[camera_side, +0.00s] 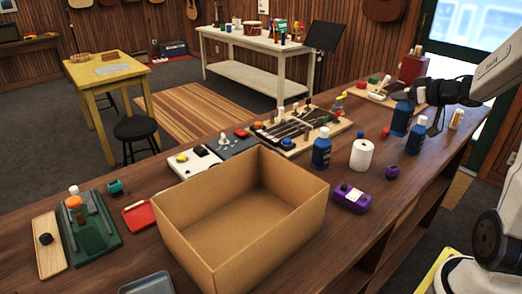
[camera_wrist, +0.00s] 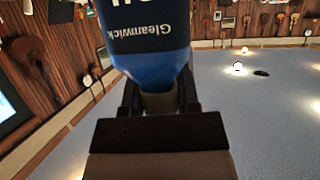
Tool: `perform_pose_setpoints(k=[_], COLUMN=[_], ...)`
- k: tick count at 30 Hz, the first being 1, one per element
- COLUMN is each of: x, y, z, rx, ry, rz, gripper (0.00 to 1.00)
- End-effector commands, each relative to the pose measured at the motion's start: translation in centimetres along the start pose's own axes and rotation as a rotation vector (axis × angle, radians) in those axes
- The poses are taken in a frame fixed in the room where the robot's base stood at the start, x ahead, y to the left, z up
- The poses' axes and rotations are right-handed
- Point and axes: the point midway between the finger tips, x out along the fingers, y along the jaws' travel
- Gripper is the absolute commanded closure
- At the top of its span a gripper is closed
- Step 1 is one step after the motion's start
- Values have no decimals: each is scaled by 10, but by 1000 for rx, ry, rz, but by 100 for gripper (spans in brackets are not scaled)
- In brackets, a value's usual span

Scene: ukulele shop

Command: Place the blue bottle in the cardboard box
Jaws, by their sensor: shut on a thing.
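A blue bottle labelled Gleamwick (camera_wrist: 150,60) fills the upper middle of the wrist view, its narrow neck end between my fingers. My gripper (camera_wrist: 158,98) is shut on it. In the side view my gripper (camera_side: 432,105) is over the far right of the bench, beside two blue bottles (camera_side: 401,120) (camera_side: 416,136) close together; I cannot tell for certain which is the held one. Another blue bottle (camera_side: 322,150) stands upright behind the box's right corner. The open cardboard box (camera_side: 272,250) sits at the front middle; its visible floor is empty.
A ukulele board (camera_side: 300,130) lies behind the box. A green fixture (camera_side: 92,225) and red tray (camera_side: 138,214) are on the left.

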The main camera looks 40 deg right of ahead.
Motion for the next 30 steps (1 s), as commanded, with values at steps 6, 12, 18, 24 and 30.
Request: perform_pose_setpoints(k=[6, 12, 18, 24, 30], x=[-10, -19, 3, 23, 41], y=[0, 0, -36, -81, -139], z=[-23, -46, -51, -60, -68], rx=[-5, -6, -36, -78, -128], ry=[4, 3, 1, 3, 4], rz=[2, 1, -86, -189, -312], gripper=[100, 100, 100, 100, 100])
